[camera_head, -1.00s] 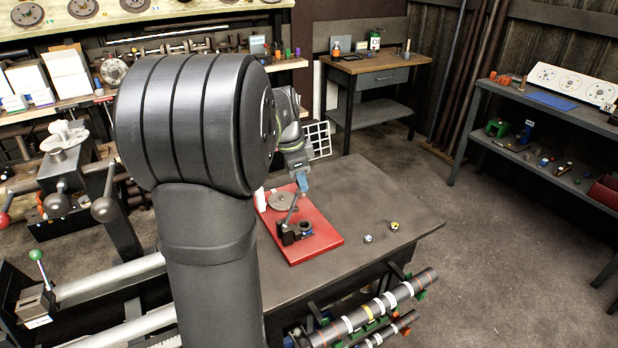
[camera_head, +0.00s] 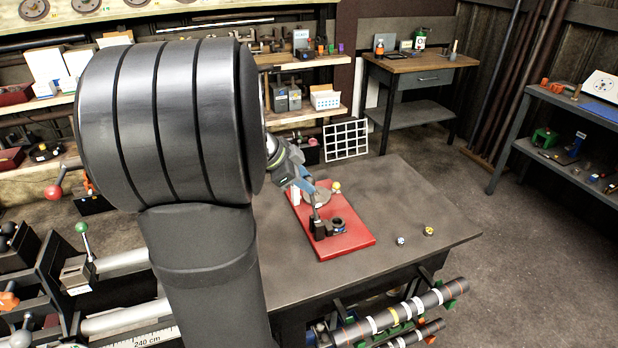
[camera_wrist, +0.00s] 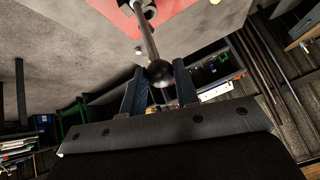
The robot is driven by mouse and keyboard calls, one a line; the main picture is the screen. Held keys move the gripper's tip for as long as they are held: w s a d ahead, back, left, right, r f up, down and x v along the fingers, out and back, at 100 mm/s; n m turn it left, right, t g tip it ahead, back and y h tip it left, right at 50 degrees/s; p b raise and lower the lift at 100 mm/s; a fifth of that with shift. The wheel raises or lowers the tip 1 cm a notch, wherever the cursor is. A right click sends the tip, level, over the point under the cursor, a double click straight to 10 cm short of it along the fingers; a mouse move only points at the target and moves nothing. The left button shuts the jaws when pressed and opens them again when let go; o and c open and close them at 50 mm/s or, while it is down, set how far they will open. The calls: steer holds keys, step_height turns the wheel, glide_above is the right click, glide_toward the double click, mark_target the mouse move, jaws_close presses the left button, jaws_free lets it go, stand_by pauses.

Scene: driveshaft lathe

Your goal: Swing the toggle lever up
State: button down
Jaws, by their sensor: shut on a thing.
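The toggle lever (camera_head: 314,208) is a thin metal rod rising from a dark clamp base (camera_head: 319,229) on a red plate (camera_head: 350,243) on the grey table. It stands nearly upright in the head view.
A grey disc (camera_head: 323,200) sits on the plate behind the lever, with a yellow ball (camera_head: 336,186) near it. Two small balls, one pale (camera_head: 401,241) and one yellow (camera_head: 429,230), lie right of the plate.

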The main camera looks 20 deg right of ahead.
steer(key=shift+a+f, duration=0.2)
steer(key=shift+f, duration=0.05)
steer(key=c, duration=1.1)
jaws_free()
steer(key=shift+r, duration=0.1)
steer(key=shift+r, duration=0.1)
steer(key=v, duration=1.7)
steer(key=shift+r, duration=0.15)
steer(key=x, duration=1.7)
steer(key=shift+d+f, duration=0.1)
steer(key=shift+f, duration=0.15)
